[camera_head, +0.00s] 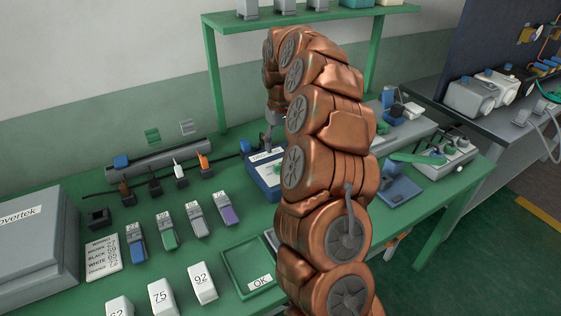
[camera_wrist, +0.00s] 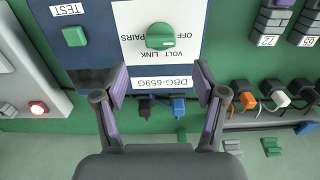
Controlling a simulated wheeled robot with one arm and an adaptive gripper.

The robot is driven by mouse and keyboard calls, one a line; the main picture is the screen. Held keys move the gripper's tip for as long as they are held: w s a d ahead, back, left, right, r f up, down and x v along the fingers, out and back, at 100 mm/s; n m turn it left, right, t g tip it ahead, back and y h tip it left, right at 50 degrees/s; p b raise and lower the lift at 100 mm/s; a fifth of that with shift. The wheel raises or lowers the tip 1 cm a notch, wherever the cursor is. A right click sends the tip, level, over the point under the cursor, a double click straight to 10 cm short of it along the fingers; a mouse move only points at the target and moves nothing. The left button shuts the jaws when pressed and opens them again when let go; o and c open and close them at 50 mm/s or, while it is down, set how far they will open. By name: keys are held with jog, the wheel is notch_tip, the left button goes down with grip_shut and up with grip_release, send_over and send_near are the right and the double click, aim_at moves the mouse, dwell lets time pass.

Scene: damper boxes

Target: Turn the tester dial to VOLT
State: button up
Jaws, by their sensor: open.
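The tester is a blue box with a white face plate (camera_wrist: 188,14). Its dial, a rounded green knob (camera_wrist: 160,36), is near the top centre of the wrist view. Labels OFF, PAIRS, LINK and VOLT surround it, upside down; I cannot tell surely which one the knob points to. A green TEST button (camera_wrist: 75,36) is to its left. My gripper (camera_wrist: 161,80) is open and empty, its purple-padded fingertips below the knob in the picture and apart from it. In the head view the tester (camera_head: 262,182) is partly hidden by my arm, with my gripper (camera_head: 268,138) above it.
A green OK tray (camera_head: 235,262) lies left of my arm, near several labelled dampers (camera_head: 168,232). A grey case (camera_head: 35,245) stands at far left. Black, orange and white connectors (camera_wrist: 277,92) sit right of my gripper. A green shelf (camera_head: 320,17) stands behind.

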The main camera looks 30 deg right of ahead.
aim_at(280, 163)
jog(key=shift+f+p, duration=0.95)
jog(key=shift+f, duration=2.85)
jog(key=c, duration=1.1)
